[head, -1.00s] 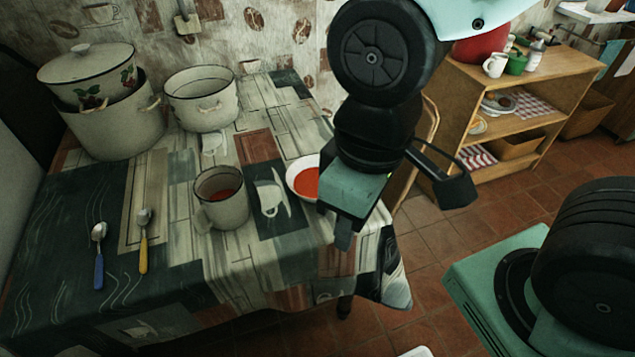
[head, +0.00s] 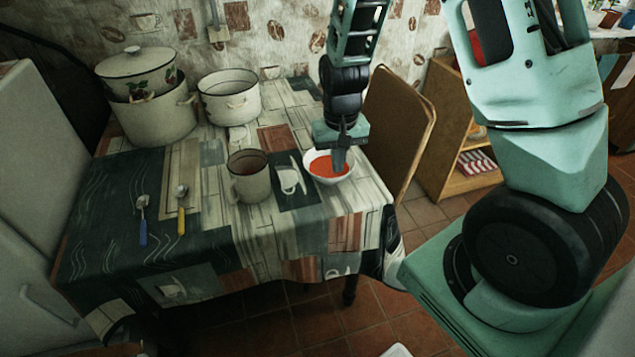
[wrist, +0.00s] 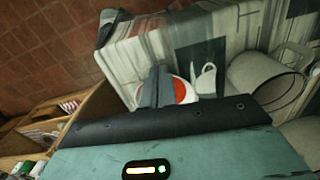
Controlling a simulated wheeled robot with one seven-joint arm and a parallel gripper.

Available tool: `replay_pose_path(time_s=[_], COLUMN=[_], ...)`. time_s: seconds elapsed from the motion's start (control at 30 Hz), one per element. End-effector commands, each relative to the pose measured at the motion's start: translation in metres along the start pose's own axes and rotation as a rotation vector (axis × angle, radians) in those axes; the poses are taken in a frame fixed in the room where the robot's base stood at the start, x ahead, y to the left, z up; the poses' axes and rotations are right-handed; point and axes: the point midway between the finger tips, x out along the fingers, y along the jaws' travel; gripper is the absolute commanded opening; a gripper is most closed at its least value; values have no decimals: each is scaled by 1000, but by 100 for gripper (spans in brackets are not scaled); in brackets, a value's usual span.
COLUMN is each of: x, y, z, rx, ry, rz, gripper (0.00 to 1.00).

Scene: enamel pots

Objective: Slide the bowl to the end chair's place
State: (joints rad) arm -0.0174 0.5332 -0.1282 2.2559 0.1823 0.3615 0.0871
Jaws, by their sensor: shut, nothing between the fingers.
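The white bowl (head: 318,178) holds red soup and stands on the patterned tablecloth near the right end of the table. It also shows in the wrist view (wrist: 189,92), partly hidden behind my fingers. My gripper (head: 340,162) points down at the bowl in the head view, its fingertips in front of or over the bowl's back right part. In the wrist view the fingers (wrist: 156,88) are together and empty. I cannot tell whether they touch the bowl or the soup. A wooden chair (head: 400,125) stands at the table's right end.
An enamel mug (head: 250,180) stands left of the bowl. Two spoons (head: 181,212) lie further left. A white pot (head: 229,97) and stacked pots (head: 150,115) stand at the back left. The cloth in front of the bowl is clear. A wooden shelf (head: 445,110) stands behind the chair.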

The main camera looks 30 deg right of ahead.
Motion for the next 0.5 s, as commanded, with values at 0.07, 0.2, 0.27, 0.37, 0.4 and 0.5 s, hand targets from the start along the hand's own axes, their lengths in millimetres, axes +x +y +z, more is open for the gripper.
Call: replay_pose_path(time_s=[0.07,0.2,0.27,0.37,0.4,0.5], x=[7,29,41,61,68,87], y=[1,1,0,0,0,0], z=[0,1,1,1,1,1], rx=[2,3,2,0,0,0], ry=[-2,-6,-6,-6,-6,-4], rz=[2,1,1,1,1,1], gripper=[0,0,0,0,0,0])
